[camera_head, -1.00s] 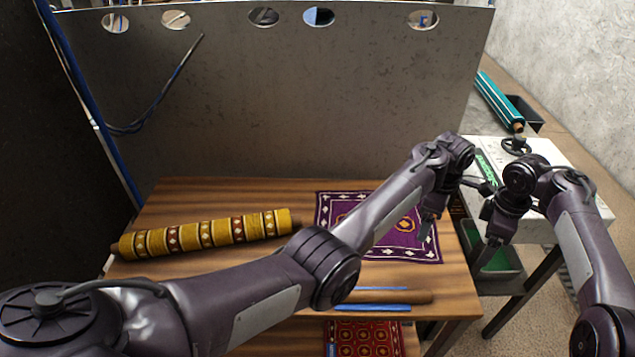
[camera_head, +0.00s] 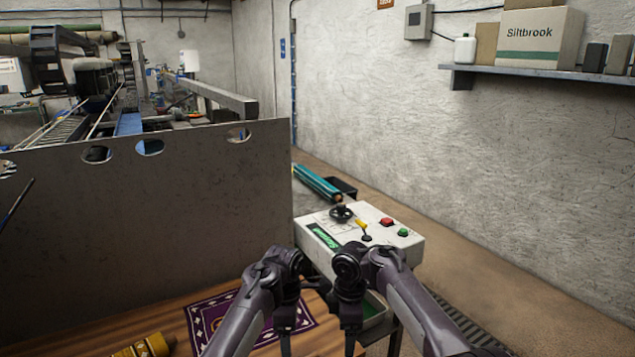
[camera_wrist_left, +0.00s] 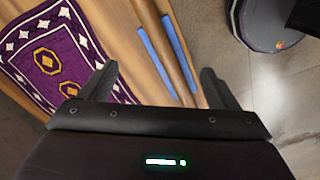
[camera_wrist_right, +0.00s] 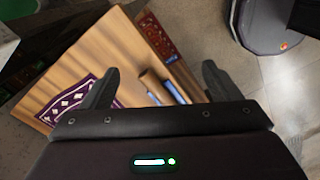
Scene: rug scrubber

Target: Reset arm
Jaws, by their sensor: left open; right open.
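Both my arms are bent in front of me in the head view, with their grippers hanging down side by side. My left gripper (camera_head: 286,340) is over the table's right part. In the left wrist view, its jaws (camera_wrist_left: 160,75) are apart with nothing between them but the table below. My right gripper (camera_head: 350,340) hangs just right of it. In the right wrist view, its jaws (camera_wrist_right: 160,72) are also apart and empty. The fingertips of both are cut off or unclear at the bottom of the head view.
A purple patterned rug (camera_head: 211,313) lies on the wooden table (camera_head: 80,340), beside a yellow roll (camera_head: 148,348). A wooden rod (camera_wrist_left: 166,55) lies between blue strips. A white control box (camera_head: 400,257) stands right of the table. A grey panel (camera_head: 150,220) stands behind.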

